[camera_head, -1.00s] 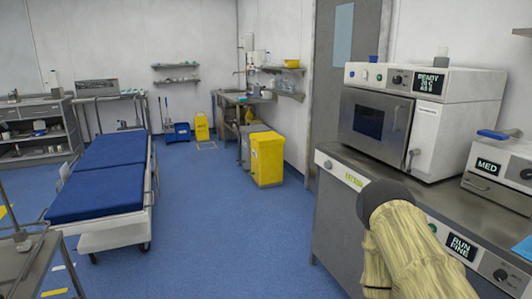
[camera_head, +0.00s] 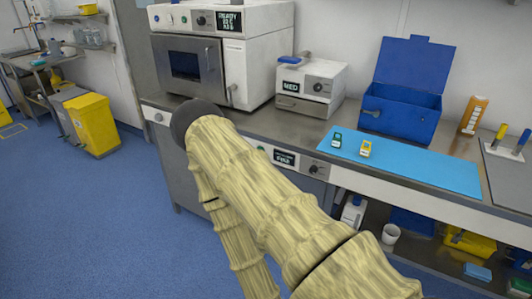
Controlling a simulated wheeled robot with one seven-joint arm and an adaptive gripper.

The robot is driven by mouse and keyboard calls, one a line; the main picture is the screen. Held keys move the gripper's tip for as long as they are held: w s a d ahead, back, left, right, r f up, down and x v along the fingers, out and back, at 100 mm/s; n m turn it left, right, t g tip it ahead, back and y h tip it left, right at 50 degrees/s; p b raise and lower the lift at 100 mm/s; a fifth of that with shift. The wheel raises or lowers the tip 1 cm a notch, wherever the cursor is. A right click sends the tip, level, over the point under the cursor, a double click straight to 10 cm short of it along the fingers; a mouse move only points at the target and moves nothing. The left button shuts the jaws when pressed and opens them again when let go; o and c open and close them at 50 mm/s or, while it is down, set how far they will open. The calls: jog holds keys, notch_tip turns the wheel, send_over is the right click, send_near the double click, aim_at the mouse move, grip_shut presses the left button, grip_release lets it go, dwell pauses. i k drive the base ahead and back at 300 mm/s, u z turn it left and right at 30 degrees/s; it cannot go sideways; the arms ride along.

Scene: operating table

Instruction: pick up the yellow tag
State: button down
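A small yellow tag (camera_head: 366,149) lies on a light blue mat (camera_head: 425,166) on the metal counter. A green tag (camera_head: 337,140) lies just left of it on the same mat, apart from it. My arm, in a pale yellow ribbed cover, crosses the middle of the view, in front of the counter and left of the mat. My gripper's fingers do not show.
An open blue box (camera_head: 404,108) stands behind the mat. A white MED unit (camera_head: 312,86) and a larger oven-like machine (camera_head: 212,58) stand to its left. An orange bottle (camera_head: 473,115) and a holder with upright handles (camera_head: 503,150) are at right. A shelf below the counter holds several items.

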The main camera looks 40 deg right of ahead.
aim_at(365, 151)
jog(key=u, duration=0.95)
jog(key=k, duration=0.1)
jog(key=z, duration=2.25)
